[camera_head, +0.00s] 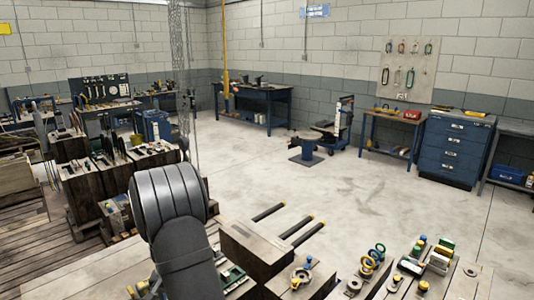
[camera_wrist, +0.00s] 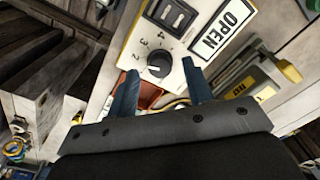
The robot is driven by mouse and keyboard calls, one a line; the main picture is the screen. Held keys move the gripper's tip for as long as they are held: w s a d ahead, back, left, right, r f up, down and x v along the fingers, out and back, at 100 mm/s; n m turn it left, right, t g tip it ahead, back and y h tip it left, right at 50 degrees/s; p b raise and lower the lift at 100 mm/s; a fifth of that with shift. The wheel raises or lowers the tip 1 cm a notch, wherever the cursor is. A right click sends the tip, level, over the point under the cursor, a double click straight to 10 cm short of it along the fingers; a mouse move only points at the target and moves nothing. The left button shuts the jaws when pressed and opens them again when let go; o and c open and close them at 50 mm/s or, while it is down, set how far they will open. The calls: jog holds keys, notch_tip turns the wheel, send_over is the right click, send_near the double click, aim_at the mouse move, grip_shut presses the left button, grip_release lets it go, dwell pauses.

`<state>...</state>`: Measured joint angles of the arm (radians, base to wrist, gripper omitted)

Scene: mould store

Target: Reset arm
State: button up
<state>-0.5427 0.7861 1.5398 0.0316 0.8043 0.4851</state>
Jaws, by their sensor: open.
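My gripper (camera_wrist: 160,70) is open, with its two dark blue fingers apart at the middle of the wrist view. Nothing shows held between them. Beyond the fingertips is a pale control panel (camera_wrist: 140,48) with a black dial knob (camera_wrist: 159,64), numbers beside it and a dark switch block (camera_wrist: 174,15). I cannot tell whether the fingers touch the panel. In the head view my grey arm rises at the lower left of centre, and my gripper is hidden there.
In the wrist view, an OPEN sign (camera_wrist: 221,29) lies right of the panel and wooden blocks (camera_wrist: 40,95) stand left. In the head view, a bench with small coloured parts (camera_head: 440,258) stands lower right. Open concrete floor (camera_head: 350,195) lies beyond, with a blue drawer cabinet (camera_head: 455,150) at right.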

notch_tip(320, 180, up, 17)
notch_tip(320, 180, down, 18)
jog(key=shift+f, duration=0.1)
jog(key=shift+r+n, duration=0.2)
jog(key=shift+n, duration=0.6)
notch_tip(320, 180, up, 18)
jog(key=f+n, duration=0.6)
jog(key=f, duration=0.1)
jog(key=f+n, duration=0.3)
jog(key=f, duration=0.1)
jog(key=shift+a+f, duration=0.2)
jog(key=shift+a, duration=0.05)
jog(key=shift+f+n, duration=1)
jog(key=shift+f, duration=0.1)
